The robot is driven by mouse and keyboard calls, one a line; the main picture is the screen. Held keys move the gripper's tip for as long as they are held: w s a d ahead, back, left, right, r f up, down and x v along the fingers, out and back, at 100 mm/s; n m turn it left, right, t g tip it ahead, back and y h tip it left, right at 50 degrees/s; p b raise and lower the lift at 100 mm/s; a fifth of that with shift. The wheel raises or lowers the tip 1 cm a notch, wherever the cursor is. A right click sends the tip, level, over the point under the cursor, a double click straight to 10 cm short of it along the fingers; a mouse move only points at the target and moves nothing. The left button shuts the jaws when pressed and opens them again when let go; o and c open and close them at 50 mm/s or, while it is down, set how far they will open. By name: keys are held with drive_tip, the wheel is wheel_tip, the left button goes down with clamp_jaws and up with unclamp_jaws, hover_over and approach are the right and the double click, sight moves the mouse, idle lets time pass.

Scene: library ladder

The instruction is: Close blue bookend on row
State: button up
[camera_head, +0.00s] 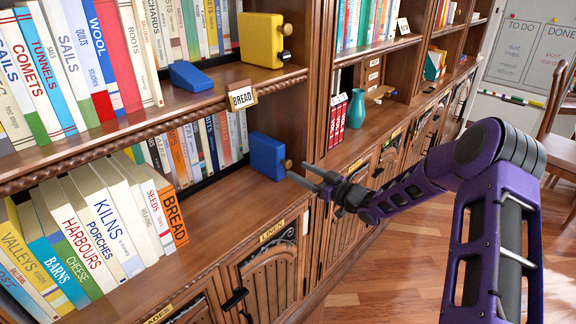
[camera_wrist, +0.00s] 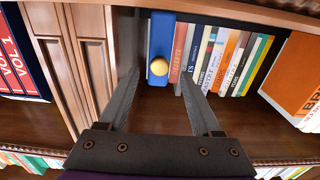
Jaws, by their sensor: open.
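A blue bookend (camera_head: 266,157) with a round brass knob stands upright at the right end of the lower shelf. In the wrist view, the blue bookend (camera_wrist: 159,28) is straight ahead, its knob between my finger lines. My gripper (camera_head: 303,174) is open just in front of the knob; whether it touches is unclear. Its fingers (camera_wrist: 160,76) also show in the wrist view. The front row of books (camera_head: 110,225) on this shelf ends with the orange "BREAD" book (camera_head: 168,212). A wide bare gap lies between that book and the bookend.
A back row of books (camera_head: 200,145) stands behind the gap. A blue wedge (camera_head: 190,77) and a yellow bookend (camera_head: 262,40) stand on the shelf above. A wooden upright (camera_wrist: 85,60) borders the bookend's outer side. A teal vase (camera_head: 356,109) stands in the adjoining bay.

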sight(289, 166)
drive_tip(key=x, duration=0.5)
drive_tip(key=shift+w+a, duration=0.25)
drive_tip(key=shift+a, duration=0.05)
clamp_jaws()
idle(1.1)
